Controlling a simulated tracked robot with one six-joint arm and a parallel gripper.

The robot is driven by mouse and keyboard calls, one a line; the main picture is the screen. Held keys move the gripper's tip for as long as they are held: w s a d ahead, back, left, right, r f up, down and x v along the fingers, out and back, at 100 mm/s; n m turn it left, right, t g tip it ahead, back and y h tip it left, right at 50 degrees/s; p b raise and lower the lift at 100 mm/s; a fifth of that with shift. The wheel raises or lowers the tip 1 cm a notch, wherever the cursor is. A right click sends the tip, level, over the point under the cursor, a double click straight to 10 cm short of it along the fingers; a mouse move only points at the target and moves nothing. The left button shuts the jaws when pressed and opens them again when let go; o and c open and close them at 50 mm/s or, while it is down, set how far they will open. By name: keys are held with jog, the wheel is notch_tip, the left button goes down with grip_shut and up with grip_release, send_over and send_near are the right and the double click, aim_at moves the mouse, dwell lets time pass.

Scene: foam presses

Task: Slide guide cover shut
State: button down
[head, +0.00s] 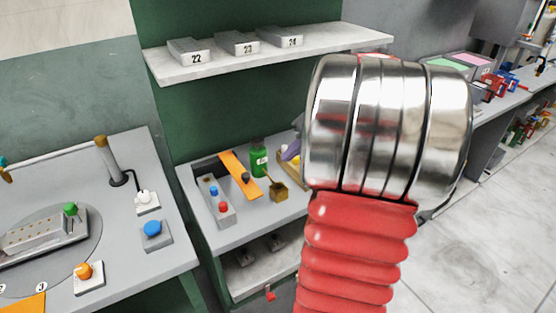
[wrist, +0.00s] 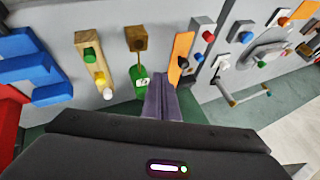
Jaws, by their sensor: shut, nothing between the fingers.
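The guide cover appears to be the long orange plate (head: 236,169) on the grey bench, with a dark round knob (head: 246,178) near its front end. A dark strip (head: 208,169) shows beside its left side. The orange plate (wrist: 182,45) also shows in the wrist view, right of centre. I cannot tell how far along its guide it sits. My gripper (wrist: 160,80) has purple fingers, shut and empty, left of the orange plate and apart from it. In the head view its purple fingers (head: 291,150) show partly, right of the green bottle; my arm hides the rest.
The green bottle (head: 259,160) and a brown block with a handle (head: 279,190) stand right of the plate. A grey box with red and blue buttons (head: 219,206) lies left of it. A shelf (head: 300,50) with numbered blocks hangs above. Blue blocks (wrist: 35,68) lie left in the wrist view.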

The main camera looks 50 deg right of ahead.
jog(key=x, duration=0.8)
jog(key=shift+w+a+f, duration=0.1)
jog(key=shift+w+f, duration=0.1)
jog(key=shift+f, duration=0.1)
jog(key=shift+w+a+f, duration=0.1)
jog(key=shift+w+a, duration=0.5)
jog(key=shift+a, duration=0.3)
jog(key=shift+w+a+f, duration=0.1)
jog(key=shift+w+a, duration=0.5)
jog(key=shift+a, duration=0.25)
